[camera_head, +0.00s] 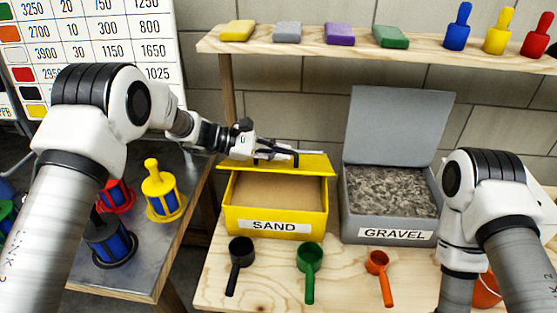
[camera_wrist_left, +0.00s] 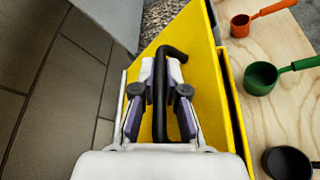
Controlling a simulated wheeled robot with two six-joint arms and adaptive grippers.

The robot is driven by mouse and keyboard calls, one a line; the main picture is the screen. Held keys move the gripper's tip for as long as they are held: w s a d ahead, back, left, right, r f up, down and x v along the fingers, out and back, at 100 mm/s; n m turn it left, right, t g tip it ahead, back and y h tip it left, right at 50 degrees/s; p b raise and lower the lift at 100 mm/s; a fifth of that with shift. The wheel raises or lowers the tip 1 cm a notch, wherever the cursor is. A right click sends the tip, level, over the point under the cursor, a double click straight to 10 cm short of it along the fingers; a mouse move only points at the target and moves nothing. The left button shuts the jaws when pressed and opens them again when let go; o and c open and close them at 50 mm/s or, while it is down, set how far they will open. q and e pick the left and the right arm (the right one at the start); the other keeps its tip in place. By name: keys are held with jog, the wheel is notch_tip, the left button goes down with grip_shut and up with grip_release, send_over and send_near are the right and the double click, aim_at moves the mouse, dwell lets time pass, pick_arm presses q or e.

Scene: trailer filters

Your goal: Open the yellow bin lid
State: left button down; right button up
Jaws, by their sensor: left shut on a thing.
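The yellow bin (camera_head: 276,220), labelled SAND, stands on the wooden bench with sand (camera_head: 278,188) showing inside. Its yellow lid (camera_head: 315,164) is raised at the back of the bin, seen at a shallow angle; the front of the opening is uncovered. My left gripper (camera_head: 275,154) is at the lid. In the left wrist view the lid (camera_wrist_left: 208,100) carries a black bar handle (camera_wrist_left: 160,110), and the left gripper's fingers (camera_wrist_left: 160,78) are shut around it. My right arm shows at the right, but its gripper is out of sight.
A grey gravel bin (camera_head: 390,220) with its lid up stands right beside the yellow bin. Black (camera_head: 240,252), green (camera_head: 310,258) and orange (camera_head: 377,263) scoops lie in front. A shelf (camera_head: 350,47) with coloured blocks is above. A metal table (camera_head: 170,245) with filters stands left.

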pick_arm(q)
jog(key=shift+w+r, duration=0.85)
jog(key=shift+r, duration=0.15)
jog(key=c, duration=1.5)
grip_release()
jog(key=v, duration=1.2)
jog(key=shift+f, duration=0.1)
